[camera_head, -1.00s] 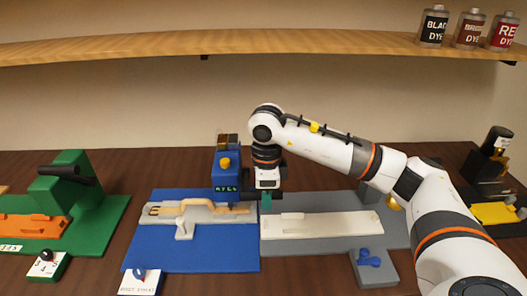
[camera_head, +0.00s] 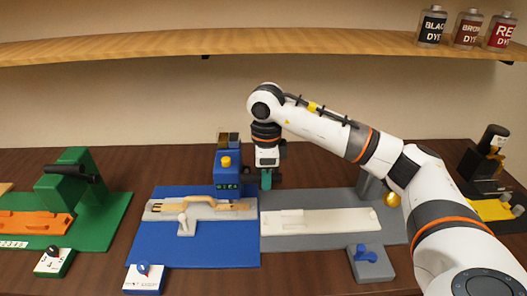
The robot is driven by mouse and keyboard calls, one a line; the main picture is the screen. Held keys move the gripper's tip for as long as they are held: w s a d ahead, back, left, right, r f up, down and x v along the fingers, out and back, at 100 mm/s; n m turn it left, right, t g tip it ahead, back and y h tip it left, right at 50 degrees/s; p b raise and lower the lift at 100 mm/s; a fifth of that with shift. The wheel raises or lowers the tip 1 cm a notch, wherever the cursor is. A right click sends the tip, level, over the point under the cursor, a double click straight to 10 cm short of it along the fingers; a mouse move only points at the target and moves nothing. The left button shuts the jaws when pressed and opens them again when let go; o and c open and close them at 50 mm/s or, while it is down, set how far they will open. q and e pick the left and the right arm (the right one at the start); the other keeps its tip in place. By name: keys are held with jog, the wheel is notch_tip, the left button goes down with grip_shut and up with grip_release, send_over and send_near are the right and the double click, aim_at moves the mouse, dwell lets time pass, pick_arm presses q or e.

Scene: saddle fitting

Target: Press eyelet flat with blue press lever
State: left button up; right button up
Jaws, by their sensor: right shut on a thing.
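The blue press station (camera_head: 227,172) stands at the middle, with a yellow knob on top and a small lit display. Its blue base (camera_head: 220,250) carries a pale bed (camera_head: 160,211) with a tan curved strap (camera_head: 198,201) and a small light peg (camera_head: 183,229). An eyelet is too small to make out. My right gripper (camera_head: 266,181) points down just right of the blue press, over the back of the seam between the blue and grey bases. It is shut on a small teal piece; whether this belongs to the press cannot be told. My left gripper is out of view.
A grey station (camera_head: 330,242) with a long white bed (camera_head: 325,221) and a blue-handled box (camera_head: 372,264) is at right. A green press (camera_head: 85,185) is at left, and a black and yellow one (camera_head: 488,165) far right. A shelf (camera_head: 250,42) spans above.

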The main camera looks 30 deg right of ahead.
jog(key=shift+w+d+r+p, duration=0.3)
jog(key=shift+w+r, duration=0.15)
jog(key=shift+r, duration=0.15)
jog(key=shift+w+d+r+p, duration=0.2)
jog(key=shift+w+d+r, duration=0.1)
jog(key=shift+w+r, duration=0.25)
jog(key=shift+r, duration=0.1)
jog(key=shift+w+d+r, duration=0.4)
jog(key=shift+w, duration=0.05)
jog(key=shift+o, duration=0.4)
jog(key=shift+w+d, duration=0.15)
jog(key=shift+o, duration=0.4)
jog(key=shift+r+p, duration=0.1)
jog(key=shift+p, duration=0.2)
